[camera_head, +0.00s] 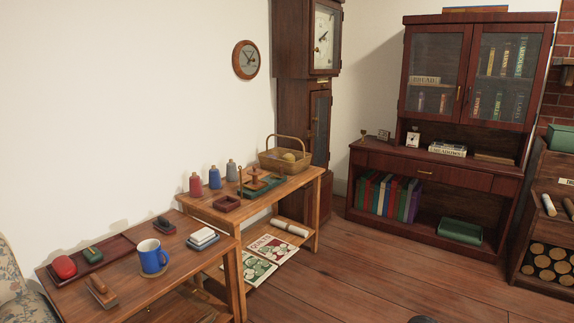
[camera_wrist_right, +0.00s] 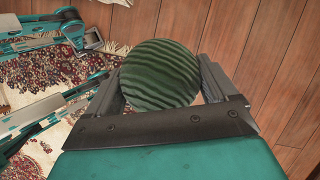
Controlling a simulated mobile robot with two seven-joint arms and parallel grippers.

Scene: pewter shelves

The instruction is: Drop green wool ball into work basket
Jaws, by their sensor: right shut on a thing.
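The green wool ball (camera_wrist_right: 161,73) is dark green with ridged winding. In the right wrist view it sits between the two fingers of my right gripper (camera_wrist_right: 160,78), which is shut on it. The floor shows behind it. The work basket (camera_head: 270,163) is a tan wicker basket with an upright arched handle. It stands at the far end of the farther wooden table in the head view. A yellowish ball (camera_head: 289,157) lies inside it. Neither gripper can be made out in the head view, so the ball's distance from the basket is unclear.
The farther table (camera_head: 225,212) also holds several spools, a green tray (camera_head: 262,187) and a small red tray. The nearer table (camera_head: 190,262) holds a blue mug (camera_head: 152,257). A cabinet (camera_head: 435,190) stands at right. Open wooden floor (camera_head: 370,270) lies between. A patterned rug (camera_wrist_right: 60,75) shows below.

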